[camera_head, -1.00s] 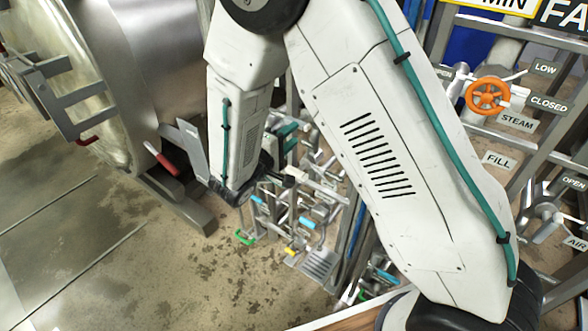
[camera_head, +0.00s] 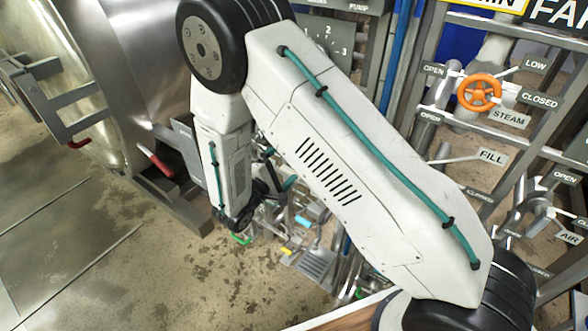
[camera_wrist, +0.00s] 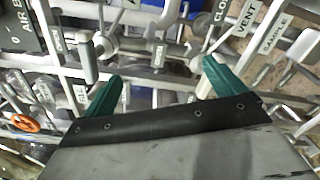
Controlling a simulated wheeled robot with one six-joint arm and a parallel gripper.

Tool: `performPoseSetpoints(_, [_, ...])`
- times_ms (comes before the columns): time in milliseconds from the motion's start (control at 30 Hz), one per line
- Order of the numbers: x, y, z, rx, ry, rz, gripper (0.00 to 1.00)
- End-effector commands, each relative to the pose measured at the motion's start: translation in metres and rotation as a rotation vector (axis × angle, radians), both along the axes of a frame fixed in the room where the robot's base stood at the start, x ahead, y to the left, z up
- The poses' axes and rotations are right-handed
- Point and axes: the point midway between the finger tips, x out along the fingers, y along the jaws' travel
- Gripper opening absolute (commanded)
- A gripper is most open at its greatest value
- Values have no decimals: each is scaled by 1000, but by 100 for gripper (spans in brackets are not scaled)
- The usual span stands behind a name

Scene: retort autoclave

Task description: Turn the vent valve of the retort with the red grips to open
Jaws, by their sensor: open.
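The retort with the red grips (camera_head: 160,70) is the large steel vessel at the left of the head view. One red grip (camera_head: 155,164) shows on its lower edge. In the wrist view a VENT label (camera_wrist: 248,18) is at the upper right, by a CLOSED label. Grey valve pipework with a horizontal handle (camera_wrist: 140,45) lies ahead of my gripper; I cannot tell for sure which valve it belongs to. My gripper (camera_wrist: 160,88) is open, its teal fingers apart with nothing held between them. In the head view my arm hides most of the gripper and the valves there.
An orange handwheel (camera_head: 480,92) sits by the STEAM label at the right, with FILL (camera_head: 490,157) and AIR labels below. Pipes and frame bars crowd around my gripper. A SAMPLE label (camera_wrist: 274,38) is beside VENT. Bare floor (camera_head: 130,270) lies at the lower left.

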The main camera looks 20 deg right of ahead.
Motion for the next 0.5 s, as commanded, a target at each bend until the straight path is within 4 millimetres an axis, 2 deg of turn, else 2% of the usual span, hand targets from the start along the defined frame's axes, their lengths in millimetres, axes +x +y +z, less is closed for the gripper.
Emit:
performPoseSetpoints(33, [1,1,-22,-78,108,1,95])
performPoseSetpoints(100, [2,2,-44,-191,265,3,95])
performPoseSetpoints(233, [5,4,-74,-404,554,6,95])
performPoseSetpoints(333, [10,8,-82,-534,729,7,95])
performPoseSetpoints(500, [14,10,-80,-660,899,7,95])
